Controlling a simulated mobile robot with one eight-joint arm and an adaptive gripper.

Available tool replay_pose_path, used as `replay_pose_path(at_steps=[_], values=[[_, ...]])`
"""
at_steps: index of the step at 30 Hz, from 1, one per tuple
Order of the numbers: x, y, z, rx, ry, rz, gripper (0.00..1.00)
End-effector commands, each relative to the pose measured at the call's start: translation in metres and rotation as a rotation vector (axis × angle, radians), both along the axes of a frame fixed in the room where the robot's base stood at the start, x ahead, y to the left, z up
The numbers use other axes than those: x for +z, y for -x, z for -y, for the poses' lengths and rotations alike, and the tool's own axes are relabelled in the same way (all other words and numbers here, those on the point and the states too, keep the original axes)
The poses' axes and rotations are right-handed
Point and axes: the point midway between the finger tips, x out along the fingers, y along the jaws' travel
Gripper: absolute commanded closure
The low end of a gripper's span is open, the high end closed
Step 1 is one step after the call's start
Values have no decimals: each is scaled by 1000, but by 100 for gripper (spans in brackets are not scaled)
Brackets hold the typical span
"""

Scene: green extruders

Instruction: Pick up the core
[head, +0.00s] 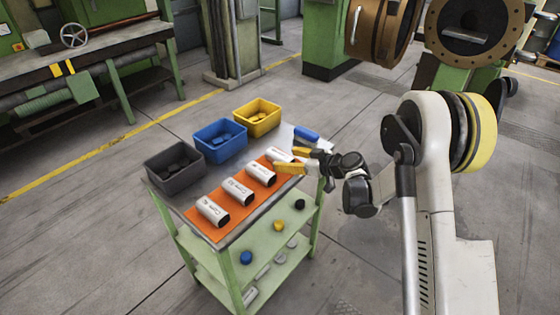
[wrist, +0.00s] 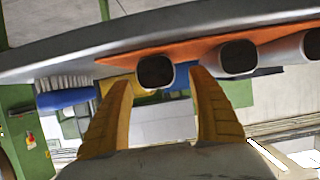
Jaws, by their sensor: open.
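Several white cylindrical cores with dark open ends lie in a row on an orange mat (head: 205,232) on the cart. The core at the far right end of the row (head: 277,154) is nearest my gripper (head: 286,159). My gripper is open, with its two yellow fingers pointing toward that core. In the wrist view, which looks upside down, the dark end of this core (wrist: 155,72) shows between and beyond the fingertips. The fingers do not visibly hold it. Part of the core is hidden behind the fingers in the head view.
A grey bin (head: 174,166), a blue bin (head: 219,140) and a yellow bin (head: 257,117) stand along the cart's back edge. Lower shelves (head: 276,243) hold small parts. Open floor surrounds the cart.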

Motion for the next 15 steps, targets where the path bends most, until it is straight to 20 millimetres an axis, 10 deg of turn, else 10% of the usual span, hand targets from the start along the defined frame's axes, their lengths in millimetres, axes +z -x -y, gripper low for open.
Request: replay_pose_path(at_steps=[13, 15], values=[[-13, -23, -27, -1, 1, 0, 31], [-13, -23, -27, -1, 1, 0, 45]])
